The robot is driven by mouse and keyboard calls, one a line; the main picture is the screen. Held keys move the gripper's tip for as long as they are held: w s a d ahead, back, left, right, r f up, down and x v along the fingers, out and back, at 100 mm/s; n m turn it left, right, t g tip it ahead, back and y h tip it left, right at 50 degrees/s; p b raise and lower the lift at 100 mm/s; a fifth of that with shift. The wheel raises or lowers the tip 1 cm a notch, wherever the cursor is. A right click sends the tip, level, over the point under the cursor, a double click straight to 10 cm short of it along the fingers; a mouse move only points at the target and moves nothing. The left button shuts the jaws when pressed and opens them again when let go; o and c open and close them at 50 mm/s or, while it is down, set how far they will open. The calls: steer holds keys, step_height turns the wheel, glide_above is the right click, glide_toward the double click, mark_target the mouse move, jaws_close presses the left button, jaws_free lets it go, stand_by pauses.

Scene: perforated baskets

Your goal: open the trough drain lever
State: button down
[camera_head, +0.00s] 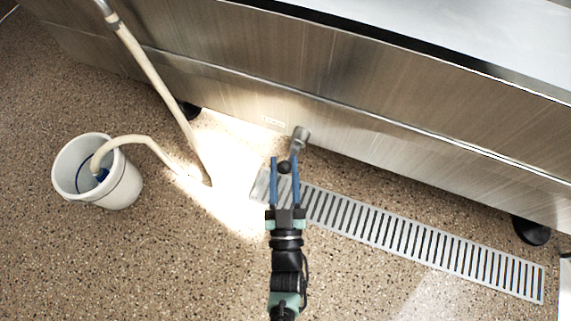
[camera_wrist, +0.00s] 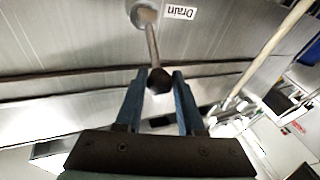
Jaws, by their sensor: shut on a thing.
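The drain lever (camera_head: 297,150) comes out of a round grey fitting (camera_head: 301,133) low on the front of the steel trough (camera_head: 330,75) and ends in a dark ball knob (camera_head: 284,168). In the wrist view the lever (camera_wrist: 151,45) runs from its fitting to the knob (camera_wrist: 159,80), beside a label reading "Drain" (camera_wrist: 180,12). My gripper (camera_head: 284,160) has its two blue fingers on either side of the knob. In the wrist view my gripper (camera_wrist: 160,76) is shut on the knob, which sits between the fingertips.
A slotted floor grate (camera_head: 420,243) runs from below the lever to the right. A white bucket (camera_head: 120,190) stands at the left with a pale hose (camera_head: 160,85) near it. Trough feet (camera_head: 530,231) stand on the speckled floor. The floor in front is mostly clear.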

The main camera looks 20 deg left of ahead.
steer(key=shift+s+a+f, duration=0.15)
steer(key=shift+a+f, duration=0.15)
steer(key=shift+f, duration=0.1)
steer(key=c, duration=0.7)
jaws_free()
steer(key=shift+c, duration=0.2)
steer(key=shift+o, duration=1.1)
steer(key=shift+d+r, duration=0.1)
steer(key=shift+r, duration=0.05)
steer(key=p+v, duration=0.3)
steer(key=v, duration=0.9)
steer(key=shift+s+d+f, duration=0.2)
steer(key=shift+s+f, duration=0.05)
steer(key=shift+s, duration=0.05)
